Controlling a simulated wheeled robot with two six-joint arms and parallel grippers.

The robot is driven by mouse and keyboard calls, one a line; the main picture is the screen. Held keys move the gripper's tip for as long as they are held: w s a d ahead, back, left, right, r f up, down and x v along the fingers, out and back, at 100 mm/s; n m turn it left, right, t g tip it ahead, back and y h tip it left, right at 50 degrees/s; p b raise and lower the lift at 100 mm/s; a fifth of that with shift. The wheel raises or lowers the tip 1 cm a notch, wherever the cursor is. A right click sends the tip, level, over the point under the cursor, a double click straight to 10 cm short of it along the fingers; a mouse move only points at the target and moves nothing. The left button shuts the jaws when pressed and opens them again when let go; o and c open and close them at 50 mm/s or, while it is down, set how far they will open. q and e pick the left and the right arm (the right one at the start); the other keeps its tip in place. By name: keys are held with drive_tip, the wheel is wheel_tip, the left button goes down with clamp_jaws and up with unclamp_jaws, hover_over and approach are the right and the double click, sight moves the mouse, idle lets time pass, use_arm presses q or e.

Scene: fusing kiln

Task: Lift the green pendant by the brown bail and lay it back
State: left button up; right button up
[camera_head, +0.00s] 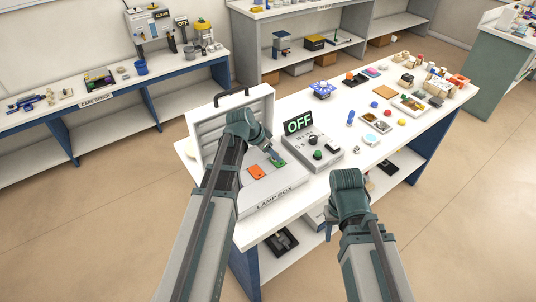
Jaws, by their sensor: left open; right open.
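The green pendant (281,162) lies in the open white case labelled "LAMP BOX" (286,199), partly hidden by my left gripper. The brown bail is too small or too hidden to make out. My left gripper (272,154) is open, with its fingertips just over or beside the green pendant; whether they touch it I cannot tell. An orange piece (255,173) lies in the case to the left of the green one. My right gripper (328,225) is open and empty in front of the table edge, away from the pendant.
A control box (318,150) with a green "OFF" display (298,122) stands right of the case. The case lid (205,130) stands upright behind. Small trays, balls and blocks crowd the table's right part. Another bench (100,92) stands back left.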

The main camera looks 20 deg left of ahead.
use_arm(q)
drive_tip(key=shift+w+d+f, duration=0.1)
drive_tip(key=shift+w+f, duration=0.05)
drive_tip(key=shift+f, duration=0.15)
clamp_jaws()
